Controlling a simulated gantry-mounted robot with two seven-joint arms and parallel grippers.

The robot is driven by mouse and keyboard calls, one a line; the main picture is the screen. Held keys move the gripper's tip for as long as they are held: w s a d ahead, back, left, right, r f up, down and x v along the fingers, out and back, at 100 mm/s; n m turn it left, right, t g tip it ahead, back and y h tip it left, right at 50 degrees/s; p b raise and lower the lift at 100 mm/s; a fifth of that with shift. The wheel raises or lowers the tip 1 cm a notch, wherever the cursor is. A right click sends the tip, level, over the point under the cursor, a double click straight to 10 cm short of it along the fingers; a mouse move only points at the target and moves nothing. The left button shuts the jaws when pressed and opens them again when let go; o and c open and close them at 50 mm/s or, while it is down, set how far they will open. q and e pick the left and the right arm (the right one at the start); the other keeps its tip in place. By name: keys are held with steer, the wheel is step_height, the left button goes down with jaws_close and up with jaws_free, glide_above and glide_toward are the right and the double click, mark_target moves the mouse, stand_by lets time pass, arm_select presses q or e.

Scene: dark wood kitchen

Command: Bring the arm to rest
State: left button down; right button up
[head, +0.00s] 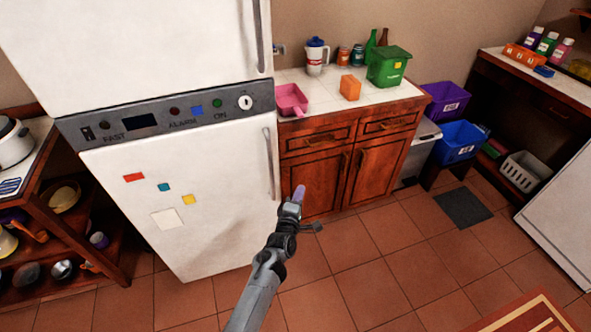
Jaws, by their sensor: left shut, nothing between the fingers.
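My left gripper (299,194) shows near the middle of the head view, at the end of my grey arm that comes up from the bottom edge. It is shut, and I see nothing held in it. Its tip lies in the picture over the lower part of the wooden cabinet (318,178), just right of the fridge's lower door. I cannot tell how far it is from the cabinet. My right gripper is not in view.
A white fridge (210,170) stands at the left. The counter (325,95) holds a pink dustpan (290,98), an orange block (350,87) and a green bin (388,68). Purple (445,100) and blue (460,142) bins stand at the right. The tiled floor (375,260) is mostly clear.

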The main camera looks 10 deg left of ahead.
arm_select(q)
steer(key=s+a+f+m+g, duration=0.35)
steer(key=s+a, duration=0.25)
steer(key=s, duration=0.2)
steer(key=s+a+f+m+g, duration=0.3)
steer(key=s+a+f+m, duration=0.25)
steer(key=s, duration=0.25)
steer(key=s+r+m+g+y, duration=0.1)
steer(key=s+r+m+g, duration=0.15)
steer(key=s, duration=0.85)
steer(key=s+r+m+g, duration=0.2)
steer(key=s+m+g, duration=0.15)
steer(key=s, duration=0.65)
steer(key=s+r+m+g+y, duration=0.1)
steer(key=s+r+m+g, duration=0.2)
steer(key=s, duration=0.8)
step_height(320, 180, up, 36)
steer(key=t+p, duration=0.1)
steer(key=p, duration=3.6)
steer(key=shift+w+a+r+m, duration=0.15)
steer(key=shift+a+m, duration=0.15)
steer(key=shift+m, duration=0.1)
